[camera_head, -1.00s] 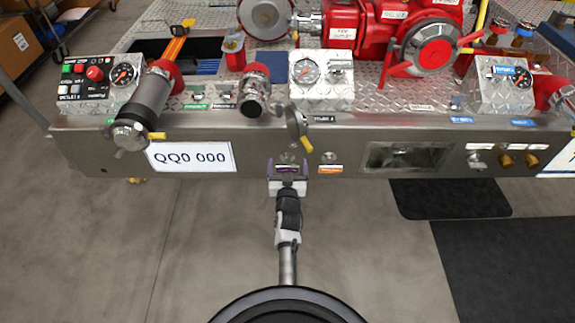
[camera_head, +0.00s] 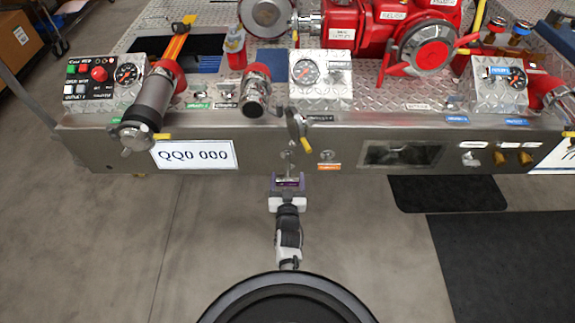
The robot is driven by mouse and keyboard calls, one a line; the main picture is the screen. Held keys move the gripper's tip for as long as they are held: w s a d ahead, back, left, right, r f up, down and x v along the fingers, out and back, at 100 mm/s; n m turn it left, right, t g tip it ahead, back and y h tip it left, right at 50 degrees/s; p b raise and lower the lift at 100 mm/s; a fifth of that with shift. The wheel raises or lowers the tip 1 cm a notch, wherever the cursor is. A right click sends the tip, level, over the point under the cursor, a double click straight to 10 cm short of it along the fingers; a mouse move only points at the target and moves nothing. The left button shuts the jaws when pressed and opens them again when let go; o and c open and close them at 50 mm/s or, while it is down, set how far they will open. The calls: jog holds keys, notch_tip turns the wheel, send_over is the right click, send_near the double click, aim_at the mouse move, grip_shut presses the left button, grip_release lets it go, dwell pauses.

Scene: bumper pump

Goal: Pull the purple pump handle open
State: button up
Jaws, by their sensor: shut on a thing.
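The purple-labelled pump handle (camera_head: 289,182) is low in the middle of the bumper's metal front panel (camera_head: 220,130). It stands out from the panel toward me, with a short silver rod (camera_head: 288,158) between it and the panel. My gripper (camera_head: 287,184) is shut on the handle, one finger at each side. The fingers hide part of the handle. My arm reaches up to it from the bottom of the picture.
An orange-labelled knob (camera_head: 327,156) sits just right of the handle. A valve with a yellow lever (camera_head: 298,127) hangs above it. A white number plate (camera_head: 195,154) is to the left. Black mats (camera_head: 447,193) lie on the floor at right; the grey floor below is clear.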

jog(key=shift+s+f, duration=0.1)
jog(key=shift+s, duration=0.2)
jog(key=o, duration=1.4)
jog(key=shift+s, duration=0.1)
